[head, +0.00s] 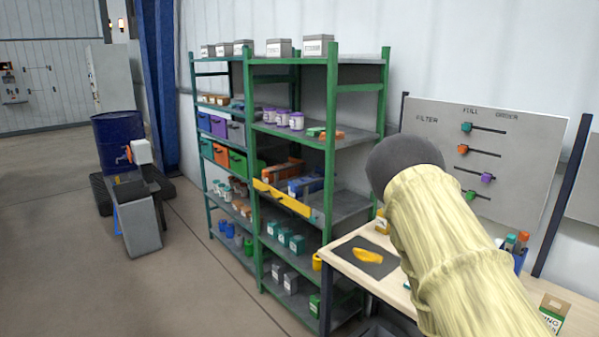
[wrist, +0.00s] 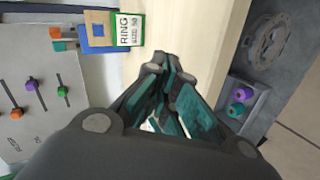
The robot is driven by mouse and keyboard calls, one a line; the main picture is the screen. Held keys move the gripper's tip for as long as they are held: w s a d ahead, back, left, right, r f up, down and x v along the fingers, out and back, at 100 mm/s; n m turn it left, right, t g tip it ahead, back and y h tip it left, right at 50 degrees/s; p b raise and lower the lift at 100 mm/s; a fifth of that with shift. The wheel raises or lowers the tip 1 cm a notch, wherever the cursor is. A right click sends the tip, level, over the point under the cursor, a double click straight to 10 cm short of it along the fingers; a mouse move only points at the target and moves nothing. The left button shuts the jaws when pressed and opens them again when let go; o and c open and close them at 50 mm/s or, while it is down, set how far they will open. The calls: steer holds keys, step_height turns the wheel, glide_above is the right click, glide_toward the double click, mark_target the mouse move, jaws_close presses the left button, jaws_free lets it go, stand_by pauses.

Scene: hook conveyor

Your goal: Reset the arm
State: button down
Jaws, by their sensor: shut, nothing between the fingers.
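My gripper (wrist: 165,72) shows in the wrist view with its dark fingers and teal pads drawn together at the tips, shut and empty. It hangs over the light wooden workbench (wrist: 195,30). In the head view my arm, in a pale yellow sleeve, reaches up from the lower right across the bench; the gripper itself cannot be made out there.
The workbench (head: 345,262) holds a dark mat with a yellow item (head: 368,256) and a ring box (head: 553,312). Behind it stands a board with coloured knobs (head: 520,150). A green shelf rack (head: 331,150) stands left of the bench.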

steer(key=s+a+f+m+g+y+b, duration=0.1)
steer(key=s+a+f+g+y+b, duration=0.15)
steer(key=s+a+f, duration=0.55)
steer(key=s+a+f+m+g+y+b, duration=0.1)
steer(key=s+a+f+y, duration=0.25)
steer(key=s+f, duration=0.8)
steer(key=s+a+f+m+g+y+b, duration=0.1)
steer(key=s+a+f+g+y, duration=0.1)
steer(key=s+a, duration=0.6)
steer(key=s+a+f+m+g+y+b, duration=0.1)
steer(key=s+a+f, duration=0.3)
steer(key=s, duration=0.9)
steer(key=a+m+y, duration=0.1)
steer(key=a, duration=0.2)
steer(key=shift+s+a+f+g, duration=0.25)
steer(key=shift+a+f+g, duration=0.1)
steer(key=shift+a+f, duration=0.05)
